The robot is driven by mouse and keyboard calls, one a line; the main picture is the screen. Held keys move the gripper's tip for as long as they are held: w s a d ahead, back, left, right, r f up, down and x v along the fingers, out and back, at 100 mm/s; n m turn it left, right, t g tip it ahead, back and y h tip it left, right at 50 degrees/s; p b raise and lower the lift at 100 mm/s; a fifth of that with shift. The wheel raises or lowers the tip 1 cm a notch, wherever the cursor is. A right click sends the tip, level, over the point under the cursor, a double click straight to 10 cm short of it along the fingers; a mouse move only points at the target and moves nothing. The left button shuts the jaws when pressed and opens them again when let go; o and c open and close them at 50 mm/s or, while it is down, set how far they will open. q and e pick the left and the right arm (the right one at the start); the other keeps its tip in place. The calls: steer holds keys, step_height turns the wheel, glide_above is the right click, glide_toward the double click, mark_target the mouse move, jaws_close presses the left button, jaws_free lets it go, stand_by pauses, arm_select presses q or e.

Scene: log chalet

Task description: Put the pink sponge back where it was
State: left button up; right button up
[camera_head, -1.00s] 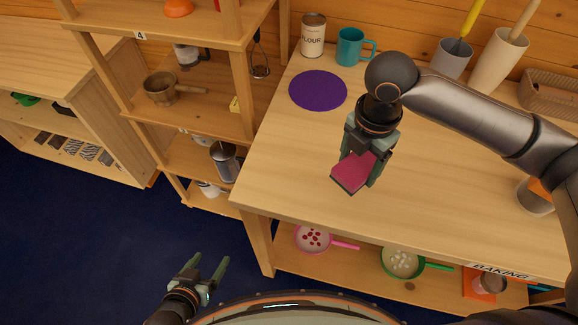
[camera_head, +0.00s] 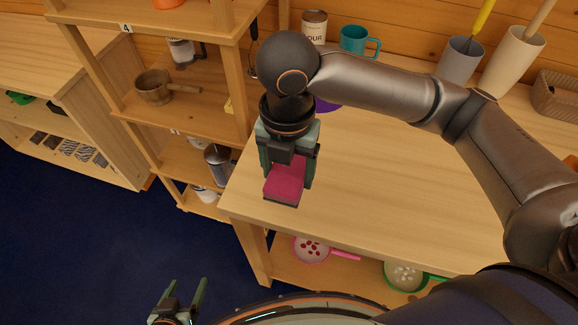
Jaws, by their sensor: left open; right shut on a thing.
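The pink sponge (camera_head: 284,184) is a small block with a darker underside. My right gripper (camera_head: 287,170) is shut on it and holds it over the left part of the wooden table (camera_head: 400,190), near the table's left edge. I cannot tell exactly how high above the table it hangs. My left gripper (camera_head: 184,296) is open and empty, low over the blue floor at the bottom of the view.
A purple round mat (camera_head: 327,105) is mostly hidden behind my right arm. A flour can (camera_head: 314,26), a teal mug (camera_head: 358,41) and a utensil holder (camera_head: 459,60) stand at the back. A shelf unit (camera_head: 200,118) stands left. The table's middle is clear.

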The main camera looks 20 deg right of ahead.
steer(key=w+f, duration=0.2)
steer(key=w+d+f, duration=0.1)
steer(key=w+f, duration=0.1)
steer(key=w+d+f, duration=0.1)
steer(key=w+f, duration=0.1)
steer(key=shift+w+d+f+b, duration=0.15)
steer(key=shift+w+d+b, duration=0.1)
steer(key=shift+w+b, duration=0.1)
steer(key=shift+w+d+f, duration=0.1)
steer(key=shift+w+f, duration=0.1)
steer(key=shift+f, duration=0.8)
steer(key=shift+w+d+f, duration=0.1)
steer(key=shift+w+f, duration=0.1)
steer(key=shift+f, duration=0.8)
steer(key=o, duration=1.1)
steer(key=shift+f, duration=0.15)
steer(key=shift+o, duration=0.2)
step_height(320, 180, up, 12)
steer(key=shift+r+p, duration=0.2)
steer(key=shift+p, duration=0.15)
steer(key=shift+s, duration=0.1)
